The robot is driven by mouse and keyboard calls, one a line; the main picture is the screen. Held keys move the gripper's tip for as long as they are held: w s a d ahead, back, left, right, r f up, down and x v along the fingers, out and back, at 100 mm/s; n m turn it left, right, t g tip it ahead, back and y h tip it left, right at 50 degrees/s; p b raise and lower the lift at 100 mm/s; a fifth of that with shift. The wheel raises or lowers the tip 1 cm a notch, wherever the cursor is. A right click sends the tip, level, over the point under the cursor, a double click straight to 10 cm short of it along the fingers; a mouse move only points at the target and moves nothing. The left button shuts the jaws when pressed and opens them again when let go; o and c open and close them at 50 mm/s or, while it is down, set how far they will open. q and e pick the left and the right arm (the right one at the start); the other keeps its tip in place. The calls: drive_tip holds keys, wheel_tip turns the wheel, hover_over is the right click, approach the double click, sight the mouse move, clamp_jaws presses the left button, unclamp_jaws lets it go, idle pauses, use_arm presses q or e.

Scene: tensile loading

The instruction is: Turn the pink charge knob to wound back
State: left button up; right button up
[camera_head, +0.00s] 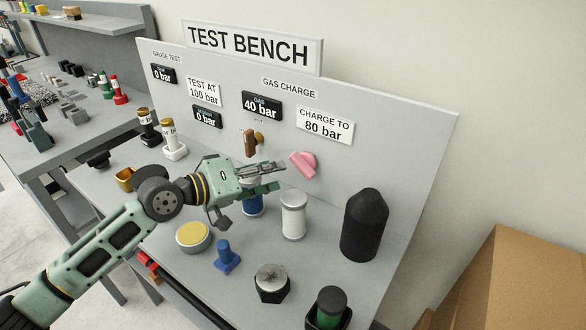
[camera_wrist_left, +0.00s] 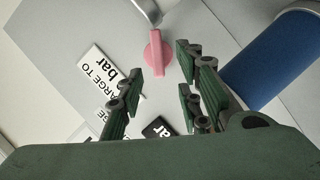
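The pink charge knob (camera_head: 303,164) is on the upright grey panel of the test bench, below the "CHARGE TO 80 bar" label (camera_head: 325,125). In the left wrist view the pink knob (camera_wrist_left: 156,52) shows ahead of my left gripper, roughly between its fingertips. My left gripper (camera_head: 282,174) points toward the knob from the left in the head view, apart from it. Its fingers (camera_wrist_left: 160,70) are spread with nothing between them. The GAS display (camera_head: 262,106) reads 40 bar. My right gripper is in neither view.
A brown-orange knob (camera_head: 252,141) sits on the panel to the left. Below stand a blue cylinder (camera_head: 252,206), a white cylinder (camera_head: 293,215) and a tall black cylinder (camera_head: 364,225). A yellow-topped round block (camera_head: 193,236) and a blue plunger-shaped part (camera_head: 226,256) stand nearer.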

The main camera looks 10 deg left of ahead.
sight(297, 166)
use_arm(q)
drive_tip(key=p+x, duration=0.1)
drive_tip(key=x, duration=0.5)
drive_tip(key=shift+d+r, duration=0.1)
drive_tip(key=shift+d, duration=0.05)
drive_tip(key=shift+w+d, duration=0.15)
clamp_jaws()
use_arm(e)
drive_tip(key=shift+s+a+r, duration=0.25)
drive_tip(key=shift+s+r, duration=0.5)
